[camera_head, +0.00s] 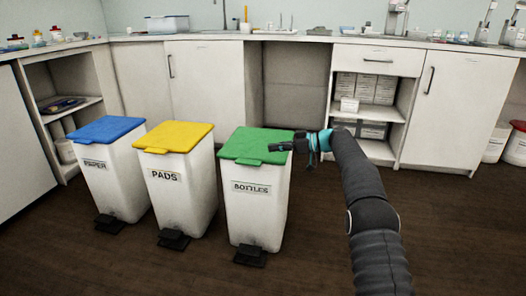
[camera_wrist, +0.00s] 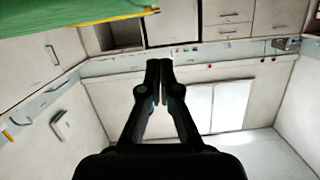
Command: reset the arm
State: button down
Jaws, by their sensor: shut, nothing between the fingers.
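My gripper (camera_head: 280,147) is shut and empty. In the head view its dark fingers point left and overlap the right part of the green lid (camera_head: 250,143) of the bin labelled BOTTLES (camera_head: 257,205). I cannot tell the gap between them from that view. In the wrist view the closed fingertips (camera_wrist: 159,66) meet in the middle, and the green lid (camera_wrist: 50,35) fills the upper left corner, apart from them. My arm is bent, rising from the lower right of the head view.
A bin labelled PADS with a yellow lid (camera_head: 174,136) and a bin labelled PAPER with a blue lid (camera_head: 106,130) stand to the left, all lids closed. Cabinets (camera_head: 459,105) and a cluttered counter (camera_head: 300,36) line the back. Brown floor (camera_head: 320,240) is clear in front.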

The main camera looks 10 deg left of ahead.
jog(key=s+d+r+m+t+h+p, duration=0.1)
jog(key=s+d+r+m+h, duration=0.15)
jog(key=s+d+r, duration=0.2)
jog(key=s+d+r+m+t+h+p, duration=0.1)
jog(key=s+d+r+m, duration=0.2)
jog(key=r, duration=0.3)
jog(key=s+d+r+m+t+h+p, duration=0.1)
jog(key=s+d+r+m+h, duration=0.15)
jog(key=s+d, duration=0.35)
jog(key=s+d+r+m+t+h+p, duration=0.1)
jog(key=s+d+r+m+h, duration=0.15)
jog(key=s, duration=0.45)
jog(key=s+d+f+m+h+p, duration=0.1)
jog(key=s+d, duration=0.4)
jog(key=s, duration=0.5)
jog(key=s+d+f+m+t+h+p, duration=0.1)
jog(key=s+d+f+m+h, duration=0.2)
jog(key=s+d, duration=0.3)
jog(key=s+d+f+m+t+h+p, duration=0.1)
jog(key=s+d, duration=0.5)
jog(key=s, duration=1)
notch_tip(320, 180, down, 2)
jog(key=shift+m+h, duration=0.85)
jog(key=shift+m, duration=0.1)
